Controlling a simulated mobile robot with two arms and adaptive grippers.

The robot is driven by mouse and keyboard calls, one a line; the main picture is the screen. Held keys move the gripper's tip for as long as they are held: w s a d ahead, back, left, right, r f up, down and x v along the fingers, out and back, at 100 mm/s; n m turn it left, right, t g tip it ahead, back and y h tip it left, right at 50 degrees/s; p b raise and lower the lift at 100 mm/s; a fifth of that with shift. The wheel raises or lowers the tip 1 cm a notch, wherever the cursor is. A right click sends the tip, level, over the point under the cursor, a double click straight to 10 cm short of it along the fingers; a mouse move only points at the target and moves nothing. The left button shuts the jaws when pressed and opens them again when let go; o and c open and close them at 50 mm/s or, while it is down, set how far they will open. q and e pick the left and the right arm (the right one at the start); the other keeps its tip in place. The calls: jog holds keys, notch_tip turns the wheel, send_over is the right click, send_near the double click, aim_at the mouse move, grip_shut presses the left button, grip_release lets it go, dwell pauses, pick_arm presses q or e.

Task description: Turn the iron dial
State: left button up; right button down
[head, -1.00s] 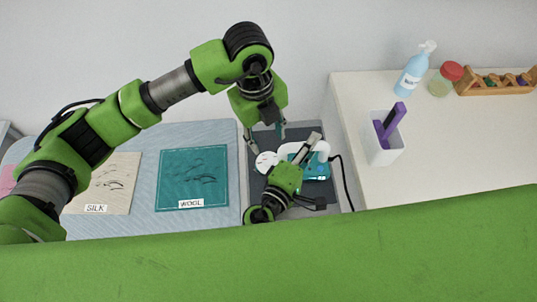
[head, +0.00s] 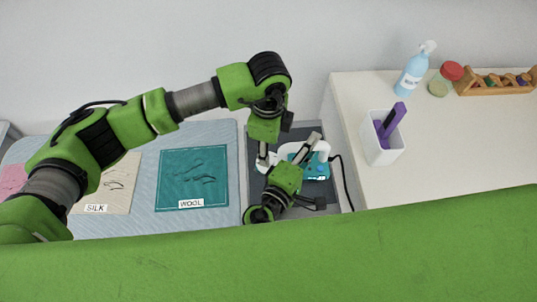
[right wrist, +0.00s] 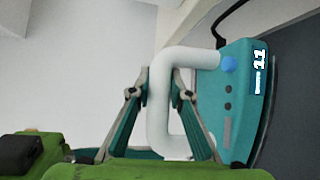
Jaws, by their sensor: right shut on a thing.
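The teal iron (head: 318,170) with a white handle stands on the dark pad. In the right wrist view its teal body (right wrist: 218,110) shows a blue dot and several grey dots. My right gripper (head: 308,150) is shut on the white handle (right wrist: 158,110); its fingers (right wrist: 158,82) lie on either side of it. The white round dial (head: 261,166) beside the iron is mostly hidden under my left gripper (head: 264,155). My left gripper points down over the dial; its jaw gap is hidden, and contact cannot be told.
An ironing surface with wool (head: 192,178) and silk (head: 113,185) cloths lies to the left. On the white counter (head: 450,150) at right stand a white holder (head: 382,150), a blue spray bottle (head: 411,75), a red-lidded jar (head: 442,82) and a wooden rack (head: 490,85). A black cord (head: 347,185) runs beside the iron.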

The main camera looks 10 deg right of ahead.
pick_arm(q)
notch_tip(320, 180, down, 5)
dwell(0.3)
jog(key=c, duration=1.1)
